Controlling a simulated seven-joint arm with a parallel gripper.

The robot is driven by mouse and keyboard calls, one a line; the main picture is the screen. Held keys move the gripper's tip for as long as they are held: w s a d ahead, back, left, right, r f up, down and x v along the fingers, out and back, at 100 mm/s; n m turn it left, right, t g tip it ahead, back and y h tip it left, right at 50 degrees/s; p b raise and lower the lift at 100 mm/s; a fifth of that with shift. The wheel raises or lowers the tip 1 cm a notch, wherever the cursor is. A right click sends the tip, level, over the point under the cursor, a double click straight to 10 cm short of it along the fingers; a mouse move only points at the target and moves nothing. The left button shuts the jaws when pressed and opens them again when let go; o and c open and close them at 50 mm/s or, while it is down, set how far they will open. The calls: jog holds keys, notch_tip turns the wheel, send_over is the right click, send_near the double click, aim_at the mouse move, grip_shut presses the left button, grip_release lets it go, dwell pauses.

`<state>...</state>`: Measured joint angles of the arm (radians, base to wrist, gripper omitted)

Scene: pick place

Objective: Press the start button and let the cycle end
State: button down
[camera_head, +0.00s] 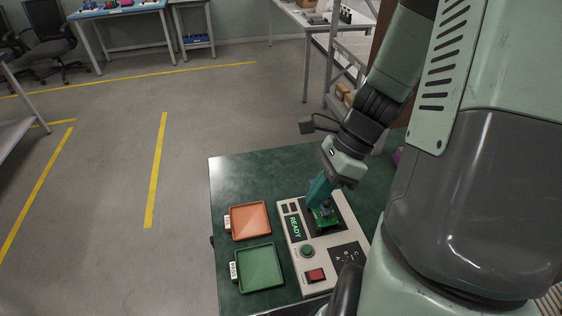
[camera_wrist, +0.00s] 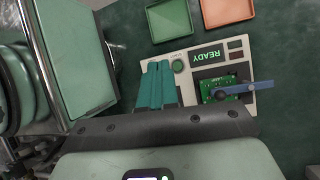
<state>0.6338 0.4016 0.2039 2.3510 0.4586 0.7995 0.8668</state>
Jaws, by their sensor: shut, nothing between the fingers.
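The control panel (camera_head: 291,257) is a pale box on the green table. Its lit display (camera_head: 295,228) reads READY in green, also in the wrist view (camera_wrist: 208,55). A round green button (camera_head: 307,251) sits below the display; in the wrist view the green button (camera_wrist: 178,66) shows just right of my fingertips.
An orange tray (camera_head: 250,220) and a green tray (camera_head: 260,268) lie left of the panel, each with a small white tag. The green table (camera_head: 230,172) is bare behind them. Part of the panel's front right is hidden by my arm.

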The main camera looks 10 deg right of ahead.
aim_at(311, 247)
notch_tip(311, 247, down, 7)
jog(key=m+y, duration=0.3)
jog(key=m, duration=0.3)
jog(key=shift+s+r+m, duration=0.2)
jog(key=shift+s+m, duration=0.1)
jog(key=shift+f, duration=0.15)
jog(key=shift+f, duration=4.25)
jog(key=shift+f, duration=0.1)
jog(key=shift+f, duration=0.3)
